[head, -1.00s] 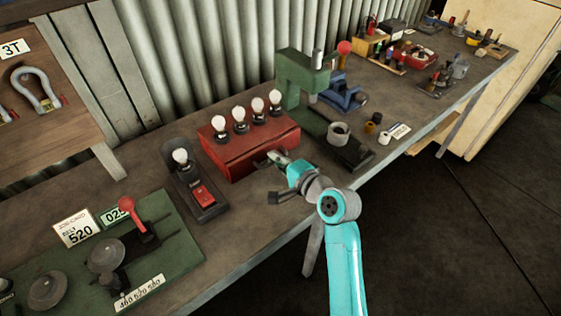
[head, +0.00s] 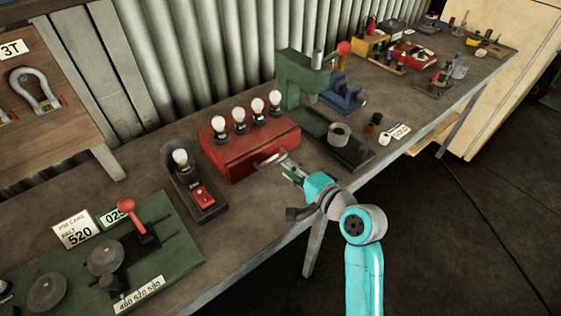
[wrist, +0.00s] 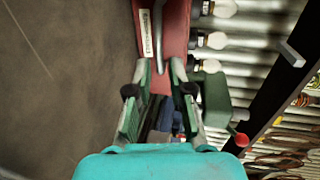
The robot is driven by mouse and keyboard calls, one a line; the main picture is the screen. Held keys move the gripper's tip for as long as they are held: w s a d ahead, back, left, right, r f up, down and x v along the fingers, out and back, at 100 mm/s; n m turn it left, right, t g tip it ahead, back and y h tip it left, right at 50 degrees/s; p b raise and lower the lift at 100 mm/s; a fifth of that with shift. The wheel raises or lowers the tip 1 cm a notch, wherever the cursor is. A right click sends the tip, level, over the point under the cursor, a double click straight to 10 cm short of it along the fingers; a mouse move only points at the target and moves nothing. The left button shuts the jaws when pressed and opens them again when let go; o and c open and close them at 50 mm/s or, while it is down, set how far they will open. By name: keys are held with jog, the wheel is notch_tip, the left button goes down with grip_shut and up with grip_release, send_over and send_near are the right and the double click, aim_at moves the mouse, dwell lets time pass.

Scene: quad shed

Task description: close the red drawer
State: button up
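The red drawer (head: 262,165) is in the front of a red box on the bench. Its front looks flush or nearly so with the box; a small gap would be hard to make out. A pale bar handle (head: 268,158) is on it and also shows in the wrist view (wrist: 159,35), with a white label beside it. My gripper (head: 283,166) is just in front of the handle, to its right. In the wrist view my gripper (wrist: 159,90) has its fingers spread, with nothing held between them. The handle's near end shows close to the fingertips; contact cannot be told.
Several bulbs (head: 240,122) stand on the red box. A single-bulb switch unit (head: 190,185) is at its left, and a green press (head: 295,80) at its right. Clear bench top lies in front of the drawer, and open floor lies beyond the bench edge.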

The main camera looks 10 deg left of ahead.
jog(key=shift+v, duration=2.7)
